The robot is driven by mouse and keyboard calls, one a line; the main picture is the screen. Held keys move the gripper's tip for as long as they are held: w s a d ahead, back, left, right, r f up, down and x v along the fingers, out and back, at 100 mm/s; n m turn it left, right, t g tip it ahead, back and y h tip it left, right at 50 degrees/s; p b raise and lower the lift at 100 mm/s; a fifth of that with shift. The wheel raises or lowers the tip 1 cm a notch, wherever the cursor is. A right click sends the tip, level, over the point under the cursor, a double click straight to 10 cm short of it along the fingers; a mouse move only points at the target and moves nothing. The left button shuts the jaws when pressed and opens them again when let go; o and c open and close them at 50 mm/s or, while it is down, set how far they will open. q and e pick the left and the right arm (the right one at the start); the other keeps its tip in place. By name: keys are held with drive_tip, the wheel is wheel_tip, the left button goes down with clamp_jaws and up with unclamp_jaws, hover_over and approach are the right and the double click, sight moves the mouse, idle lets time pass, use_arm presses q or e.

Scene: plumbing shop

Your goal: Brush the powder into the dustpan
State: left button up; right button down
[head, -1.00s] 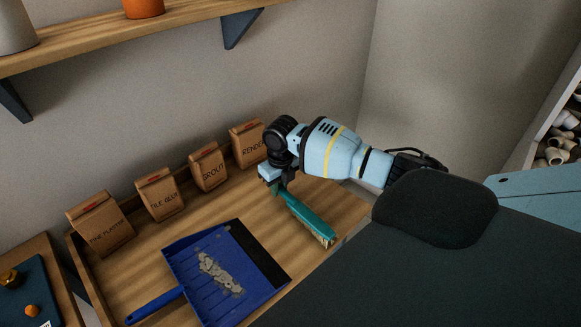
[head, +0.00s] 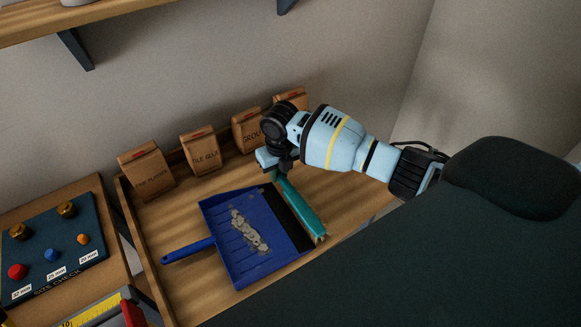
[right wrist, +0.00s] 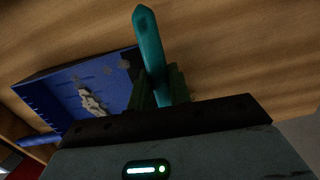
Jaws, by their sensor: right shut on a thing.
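A blue dustpan (head: 225,212) lies on the wooden bench, its handle pointing left and its dark lip on the right. A heap of grey powder (head: 247,232) lies inside the pan; it also shows in the right wrist view (right wrist: 93,103). My right gripper (head: 277,170) is shut on the handle of a teal brush (head: 299,208). The brush lies along the pan's dark lip, bristles down; I cannot tell whether they touch. In the right wrist view the teal handle (right wrist: 149,45) rises between the fingers (right wrist: 160,88). My left gripper is not in view.
Several brown paper bags (head: 147,172) stand along the back of the bench (head: 178,285). At left is a dark size-check board (head: 55,250) with knobs, and a yellow tape or level (head: 95,313) below it. A shelf (head: 60,30) hangs above. Bench right of the brush is clear.

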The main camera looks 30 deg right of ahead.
drive_tip(key=a, duration=1.1)
drive_tip(key=shift+a+r, duration=0.1)
drive_tip(key=shift+r, duration=0.15)
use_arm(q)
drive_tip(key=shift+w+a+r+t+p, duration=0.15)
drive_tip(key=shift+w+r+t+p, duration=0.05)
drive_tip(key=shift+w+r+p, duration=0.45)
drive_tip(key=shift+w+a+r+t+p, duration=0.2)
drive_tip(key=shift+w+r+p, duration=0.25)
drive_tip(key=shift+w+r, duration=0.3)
use_arm(e)
drive_tip(key=d+r, duration=0.6)
drive_tip(key=r, duration=0.3)
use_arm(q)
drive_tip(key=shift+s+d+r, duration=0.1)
use_arm(e)
drive_tip(key=shift+d, duration=0.1)
